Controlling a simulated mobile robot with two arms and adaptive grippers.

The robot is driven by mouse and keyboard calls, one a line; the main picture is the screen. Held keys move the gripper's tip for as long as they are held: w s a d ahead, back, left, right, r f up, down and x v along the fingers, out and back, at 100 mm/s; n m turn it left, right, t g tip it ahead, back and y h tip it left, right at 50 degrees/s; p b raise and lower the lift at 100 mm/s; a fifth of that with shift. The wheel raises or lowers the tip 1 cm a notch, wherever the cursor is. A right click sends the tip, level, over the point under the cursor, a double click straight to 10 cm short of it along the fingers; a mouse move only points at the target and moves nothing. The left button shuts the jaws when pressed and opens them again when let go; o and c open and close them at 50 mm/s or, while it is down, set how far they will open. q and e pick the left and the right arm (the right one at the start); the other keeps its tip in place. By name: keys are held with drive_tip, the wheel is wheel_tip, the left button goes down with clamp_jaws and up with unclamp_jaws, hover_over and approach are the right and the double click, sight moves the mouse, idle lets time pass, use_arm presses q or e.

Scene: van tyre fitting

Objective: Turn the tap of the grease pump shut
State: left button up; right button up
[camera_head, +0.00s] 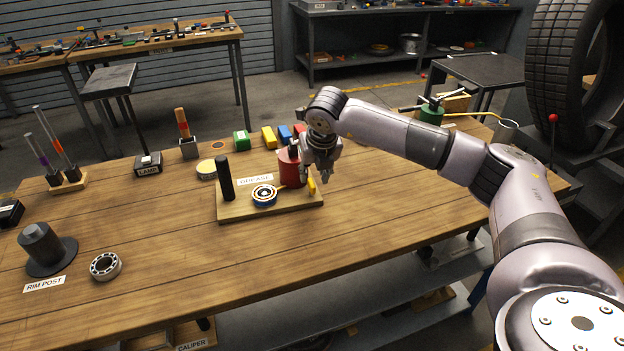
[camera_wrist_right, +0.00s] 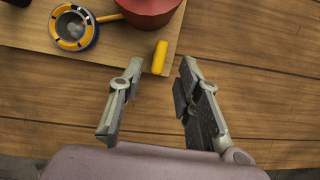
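The grease pump is a red pot (camera_head: 291,168) on a wooden board (camera_head: 240,212) labelled GREASE; the pot also shows at the top of the right wrist view (camera_wrist_right: 150,8). Its tap is a small yellow handle (camera_head: 311,187), seen in the right wrist view (camera_wrist_right: 160,57) at the board's edge, pointing toward my gripper. My right gripper (camera_head: 318,178) is over the tap. In the right wrist view its fingers (camera_wrist_right: 160,70) are apart, with the tap's handle between the tips and no clear contact. My left gripper is not in view.
A blue cup with an orange-ringed top (camera_head: 264,195) and a black post (camera_head: 225,178) stand on the same board. A bearing ring (camera_head: 105,266) and the rim post (camera_head: 43,248) are at the table's left. The table front (camera_head: 200,270) is largely clear.

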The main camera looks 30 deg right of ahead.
sight(312, 183)
drive_tip(key=x, duration=0.4)
drive_tip(key=shift+w+f, duration=0.1)
drive_tip(key=shift+f, duration=0.15)
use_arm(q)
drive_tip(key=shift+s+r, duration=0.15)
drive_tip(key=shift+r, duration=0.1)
use_arm(e)
clamp_jaws()
